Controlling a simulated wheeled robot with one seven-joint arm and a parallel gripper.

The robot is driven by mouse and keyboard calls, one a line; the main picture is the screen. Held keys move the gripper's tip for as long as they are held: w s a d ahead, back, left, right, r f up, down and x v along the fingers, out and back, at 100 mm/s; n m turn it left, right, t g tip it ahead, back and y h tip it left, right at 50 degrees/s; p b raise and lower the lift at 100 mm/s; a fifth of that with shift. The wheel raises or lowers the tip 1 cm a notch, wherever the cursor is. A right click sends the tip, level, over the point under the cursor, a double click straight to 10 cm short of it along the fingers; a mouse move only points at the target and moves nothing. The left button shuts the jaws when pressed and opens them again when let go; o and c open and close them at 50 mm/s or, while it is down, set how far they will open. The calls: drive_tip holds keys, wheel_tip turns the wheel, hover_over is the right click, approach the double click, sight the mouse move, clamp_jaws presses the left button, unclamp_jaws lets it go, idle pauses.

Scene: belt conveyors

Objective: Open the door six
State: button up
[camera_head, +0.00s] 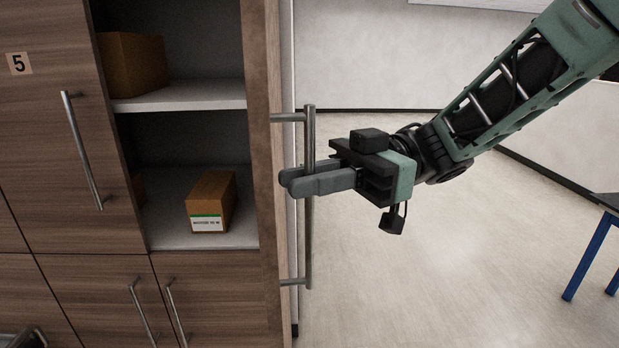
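A wooden cabinet door (262,60) stands swung open at the right side of the cabinet, seen nearly edge-on, with its long vertical metal handle (309,240) on the right. No number shows on this door; it is beside the compartment right of the door marked 5. My gripper (292,181) reaches in from the right, its two grey fingers on either side of the handle's upper middle part. The fingers look closed on the bar, which is partly hidden by the front finger.
Door 5 (45,150) is shut, with a slanting metal handle. The open compartment holds a brown box (133,65) on the upper shelf (185,97) and a labelled box (212,200) below. Lower doors are shut. Floor (430,270) at right is clear; a blue-legged table (588,255) stands far right.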

drive_tip(key=shift+d, duration=0.1)
drive_tip(key=b+v, duration=0.6)
drive_tip(key=v, duration=1.1)
drive_tip(key=shift+w, duration=0.2)
drive_tip(key=shift+d, duration=0.1)
